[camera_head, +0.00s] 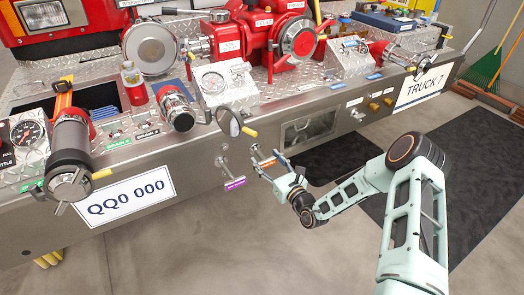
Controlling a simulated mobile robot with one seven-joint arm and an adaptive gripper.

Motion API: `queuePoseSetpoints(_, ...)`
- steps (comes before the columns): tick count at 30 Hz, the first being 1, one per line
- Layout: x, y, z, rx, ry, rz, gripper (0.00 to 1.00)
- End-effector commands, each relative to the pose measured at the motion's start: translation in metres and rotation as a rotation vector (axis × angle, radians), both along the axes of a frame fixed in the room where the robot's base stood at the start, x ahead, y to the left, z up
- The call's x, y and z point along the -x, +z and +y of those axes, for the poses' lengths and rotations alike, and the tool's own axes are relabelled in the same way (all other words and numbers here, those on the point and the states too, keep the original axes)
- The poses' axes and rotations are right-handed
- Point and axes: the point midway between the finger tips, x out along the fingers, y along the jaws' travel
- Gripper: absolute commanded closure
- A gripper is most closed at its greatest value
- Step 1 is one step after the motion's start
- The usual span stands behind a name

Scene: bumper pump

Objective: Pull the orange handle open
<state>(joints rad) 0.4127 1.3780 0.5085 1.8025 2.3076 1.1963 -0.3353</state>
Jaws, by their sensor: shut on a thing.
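The orange handle (267,162) is a small orange bar on the front face of the steel bumper, right of the purple label. My gripper (266,160) reaches it from the lower right, with its fingers around it. It is shut on the handle, and the fingers hide part of it. The handle's mounting on the bumper is hard to make out at this size.
The floor (200,250) in front is clear.

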Motion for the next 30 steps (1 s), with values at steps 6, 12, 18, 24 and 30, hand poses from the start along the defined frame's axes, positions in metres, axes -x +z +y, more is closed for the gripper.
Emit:
queuePoseSetpoints(6, 0.026, 0.0, -0.018, 0.004, -0.001, 0.004, 0.87)
queuePoseSetpoints(12, 0.029, -0.002, -0.019, 0.004, 0.0, 0.004, 0.87)
queuePoseSetpoints(18, 0.029, -0.003, -0.019, 0.003, 0.0, 0.006, 0.36)
queuePoseSetpoints(24, 0.028, -0.001, -0.019, 0.002, 0.0, 0.003, 0.25)
queuePoseSetpoints(30, 0.028, -0.001, -0.019, 0.002, 0.0, 0.002, 0.25)
